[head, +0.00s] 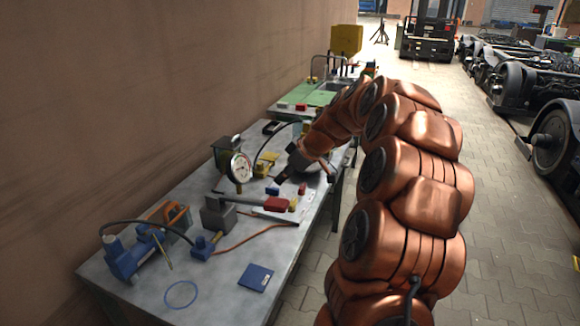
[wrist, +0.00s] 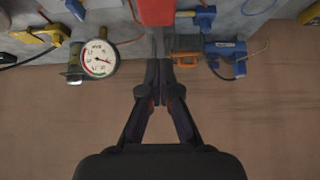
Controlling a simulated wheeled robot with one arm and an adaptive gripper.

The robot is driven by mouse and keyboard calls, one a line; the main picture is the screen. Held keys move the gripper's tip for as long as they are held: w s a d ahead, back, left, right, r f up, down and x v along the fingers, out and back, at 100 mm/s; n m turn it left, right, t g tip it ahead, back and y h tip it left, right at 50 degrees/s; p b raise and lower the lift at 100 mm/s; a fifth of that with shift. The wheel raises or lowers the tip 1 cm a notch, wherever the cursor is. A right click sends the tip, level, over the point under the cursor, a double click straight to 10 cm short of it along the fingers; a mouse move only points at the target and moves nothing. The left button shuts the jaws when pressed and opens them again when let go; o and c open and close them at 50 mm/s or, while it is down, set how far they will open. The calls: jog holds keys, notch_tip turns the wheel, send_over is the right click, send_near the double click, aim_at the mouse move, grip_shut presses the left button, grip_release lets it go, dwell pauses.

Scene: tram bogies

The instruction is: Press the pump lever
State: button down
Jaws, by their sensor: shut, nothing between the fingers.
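The pump lever is a grey bar that ends in a red grip (head: 276,204). It runs right from a grey block-like pump body (head: 217,214) on the grey bench. In the wrist view the red grip (wrist: 156,11) shows at the top centre, cut by the frame edge. My gripper (wrist: 160,64) is shut and empty, its fingertips just below the red grip in that picture. I cannot tell whether they touch the lever. In the head view my arm reaches over the bench's right side, and my gripper is partly hidden among small parts behind the red grip.
A round pressure gauge (head: 240,167) stands behind the lever; it also shows in the wrist view (wrist: 98,58). A blue tool (head: 134,258) with a hose, an orange-handled box (head: 177,215) and a blue pad (head: 256,277) lie nearby. The wall borders the bench's left side.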

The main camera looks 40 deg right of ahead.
aim_at(271, 202)
jog(key=x, duration=0.3)
jog(key=shift+a+p, duration=0.1)
jog(key=shift+p, duration=0.25)
notch_tip(271, 202, down, 3)
jog(key=shift+s+f+p, duration=0.1)
jog(key=shift+s+p, duration=0.05)
jog(key=shift+p, duration=0.3)
jog(key=shift+f, duration=0.5)
